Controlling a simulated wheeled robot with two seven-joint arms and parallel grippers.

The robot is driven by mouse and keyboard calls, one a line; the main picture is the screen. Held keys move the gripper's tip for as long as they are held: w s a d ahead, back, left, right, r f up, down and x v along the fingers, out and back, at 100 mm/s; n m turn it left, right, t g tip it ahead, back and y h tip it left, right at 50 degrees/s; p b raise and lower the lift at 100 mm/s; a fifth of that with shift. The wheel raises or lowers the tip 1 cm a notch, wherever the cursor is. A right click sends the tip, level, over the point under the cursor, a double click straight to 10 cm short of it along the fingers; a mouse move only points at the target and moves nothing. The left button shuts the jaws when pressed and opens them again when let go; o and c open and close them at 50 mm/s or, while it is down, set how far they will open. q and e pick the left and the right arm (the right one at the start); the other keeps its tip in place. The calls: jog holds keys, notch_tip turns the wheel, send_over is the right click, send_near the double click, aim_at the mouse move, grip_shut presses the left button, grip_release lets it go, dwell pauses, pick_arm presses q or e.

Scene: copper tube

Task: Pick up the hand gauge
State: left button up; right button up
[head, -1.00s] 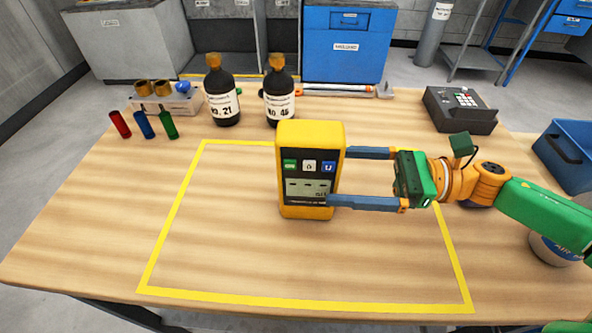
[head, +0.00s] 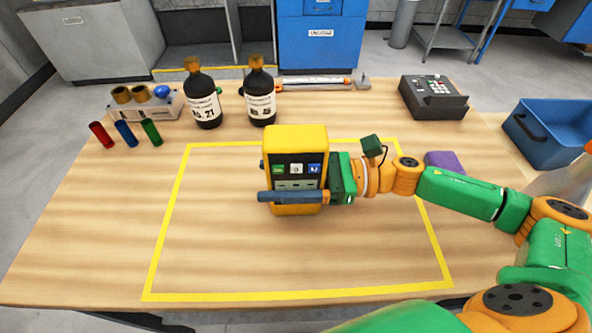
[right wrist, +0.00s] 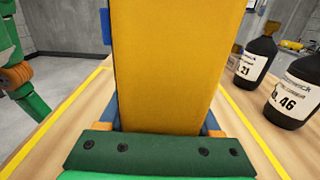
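The hand gauge is a yellow upright block (head: 295,139) with a dark face, coloured buttons and a small display. It stands inside the yellow outline on the table. My right gripper (head: 264,180) reaches from the right, one blue finger across the gauge's front and the other behind it, its tip showing past the left edge. The fingers look closed against the gauge, with the palm close to its right side. In the right wrist view the gauge's plain yellow side (right wrist: 170,65) fills the space between the fingers. The gauge's base appears at table level. My left gripper is out of view.
Two dark bottles (head: 203,98) (head: 260,95) stand behind the gauge. A rack (head: 150,106) and several coloured tubes (head: 125,133) are at back left. A keypad device (head: 433,97), purple block (head: 446,161) and blue bin (head: 560,130) lie right. The outlined area's left and front are clear.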

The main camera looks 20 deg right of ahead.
grip_shut()
